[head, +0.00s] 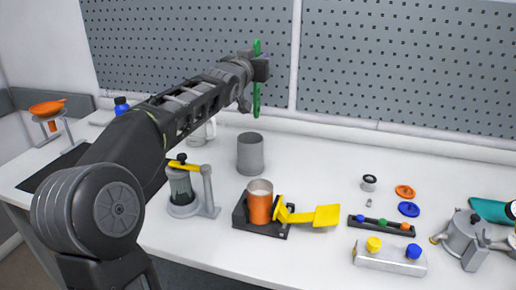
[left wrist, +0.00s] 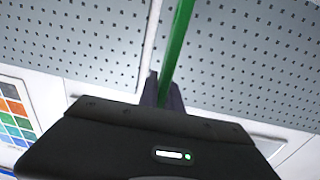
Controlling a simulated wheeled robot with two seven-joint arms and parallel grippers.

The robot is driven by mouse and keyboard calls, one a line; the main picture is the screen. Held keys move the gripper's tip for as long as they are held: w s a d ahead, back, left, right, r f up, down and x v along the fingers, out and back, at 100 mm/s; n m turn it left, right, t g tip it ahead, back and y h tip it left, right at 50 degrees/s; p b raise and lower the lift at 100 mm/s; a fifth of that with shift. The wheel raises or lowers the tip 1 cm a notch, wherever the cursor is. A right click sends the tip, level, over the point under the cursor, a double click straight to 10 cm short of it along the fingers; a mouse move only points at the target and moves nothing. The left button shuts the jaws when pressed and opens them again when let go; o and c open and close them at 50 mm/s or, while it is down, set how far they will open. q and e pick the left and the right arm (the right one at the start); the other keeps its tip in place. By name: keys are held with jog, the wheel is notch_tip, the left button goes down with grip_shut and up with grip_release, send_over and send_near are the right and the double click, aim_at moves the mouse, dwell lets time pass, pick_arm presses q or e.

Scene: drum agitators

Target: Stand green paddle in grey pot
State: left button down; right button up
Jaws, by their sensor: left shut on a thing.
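The green paddle (head: 257,98) is held upright in my left gripper (head: 260,70), high above the table in the head view. Its lower end hangs above and slightly right of the grey pot's opening, clear of it. The green shaft (left wrist: 178,45) also shows in the left wrist view, between the gripper's fingers (left wrist: 163,92). The grey pot (head: 250,156) stands upright on the white table, and its inside bottom is hidden. My right gripper is in neither view.
An orange cup (head: 260,204) stands in a black base in front of the grey pot, with a yellow scoop (head: 315,215) beside it. A clear jar on a stand (head: 182,190) is at left. A pegboard (head: 405,65) rises behind.

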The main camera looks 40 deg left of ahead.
pick_arm(q)
notch_tip(320, 180, down, 13)
jog(key=b, duration=0.3)
jog(key=shift+r, duration=0.1)
jog(key=shift+f, duration=2.2)
jog(key=shift+f+b, duration=0.15)
jog(key=shift+b, duration=0.2)
jog(key=c, duration=1.5)
grip_release()
jog(key=shift+c, duration=0.2)
